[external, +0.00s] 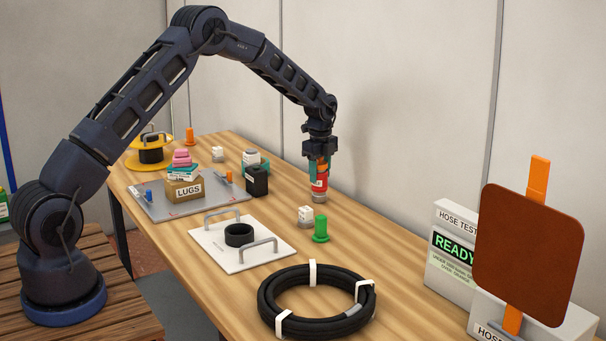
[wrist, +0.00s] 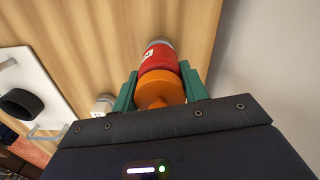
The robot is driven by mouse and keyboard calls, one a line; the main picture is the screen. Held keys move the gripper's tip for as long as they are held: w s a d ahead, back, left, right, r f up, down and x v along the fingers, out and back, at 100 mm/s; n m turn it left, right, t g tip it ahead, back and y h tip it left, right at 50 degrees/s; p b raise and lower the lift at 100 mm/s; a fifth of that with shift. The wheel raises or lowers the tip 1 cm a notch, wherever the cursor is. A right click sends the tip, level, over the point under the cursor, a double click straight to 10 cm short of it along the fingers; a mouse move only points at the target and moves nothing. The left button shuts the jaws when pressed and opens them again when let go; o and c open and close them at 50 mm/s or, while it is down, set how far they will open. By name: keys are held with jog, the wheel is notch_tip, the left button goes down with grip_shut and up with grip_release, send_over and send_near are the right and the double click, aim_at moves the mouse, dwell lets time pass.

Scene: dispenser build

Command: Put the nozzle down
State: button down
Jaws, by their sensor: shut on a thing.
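The nozzle (external: 319,185) is red with a pale label, an orange part at one end and a grey tip. My gripper (external: 319,165) is shut on it, with teal fingers on either side of the orange part. In the wrist view the nozzle (wrist: 160,58) points away from the camera, between the fingers of my gripper (wrist: 158,90). In the external view it hangs upright, grey end down, at the back of the wooden table (external: 420,262). The grey end is at or just above the tabletop; I cannot tell whether it touches.
A green peg-like part (external: 320,230) and a small white block (external: 305,216) stand in front of the nozzle. A black box (external: 257,180) is to the left. A black hose coil (external: 270,305) lies in front, and a hose tester (external: 452,245) stands right. The wall is close behind.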

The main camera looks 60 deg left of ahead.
jog(key=c, duration=0.8)
grip_release()
jog(key=shift+f, duration=0.1)
jog(key=shift+o, duration=0.2)
